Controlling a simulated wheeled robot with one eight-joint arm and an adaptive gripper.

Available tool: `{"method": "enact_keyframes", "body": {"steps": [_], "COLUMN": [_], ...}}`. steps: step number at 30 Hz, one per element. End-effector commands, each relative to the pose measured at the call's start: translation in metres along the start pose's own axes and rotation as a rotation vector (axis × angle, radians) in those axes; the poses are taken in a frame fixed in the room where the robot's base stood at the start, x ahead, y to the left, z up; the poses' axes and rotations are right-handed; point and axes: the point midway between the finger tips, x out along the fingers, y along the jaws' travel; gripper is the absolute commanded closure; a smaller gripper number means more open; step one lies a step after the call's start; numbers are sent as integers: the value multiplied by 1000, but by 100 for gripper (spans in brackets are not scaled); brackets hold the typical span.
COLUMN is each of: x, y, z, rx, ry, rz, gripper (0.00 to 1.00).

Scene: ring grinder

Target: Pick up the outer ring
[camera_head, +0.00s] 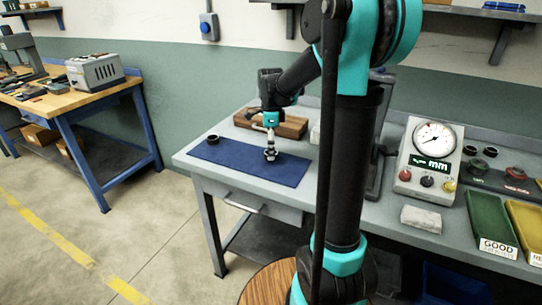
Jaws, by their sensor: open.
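A small dark ring (213,139) lies on the left part of the blue mat (240,165) on the grey workbench. Two more dark rings, one here (469,150) and one beside it (490,152), sit at the right by the gauge; I cannot tell for sure which is the outer ring. My gripper (270,154) points down over the middle of the blue mat, to the right of the mat's ring and apart from it. It is open. Something dark shows at its fingertips, too small to tell whether it is a finger or a part on the mat.
A wooden block (285,125) stands behind the mat. A dial gauge box (428,160), a pale block (421,219), a green tray (489,225) marked GOOD and a yellow tray (525,230) stand right. My arm hides the bench's middle. The mat's left front is clear.

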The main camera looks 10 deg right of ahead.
Motion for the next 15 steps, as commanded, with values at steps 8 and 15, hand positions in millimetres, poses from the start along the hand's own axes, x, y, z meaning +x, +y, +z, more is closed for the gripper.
{"method": "enact_keyframes", "body": {"steps": [8, 15], "x": [11, 10], "y": [0, 0], "z": [0, 0], "rx": [0, 0], "ry": [0, 0], "rz": [0, 0], "gripper": [31, 50]}}
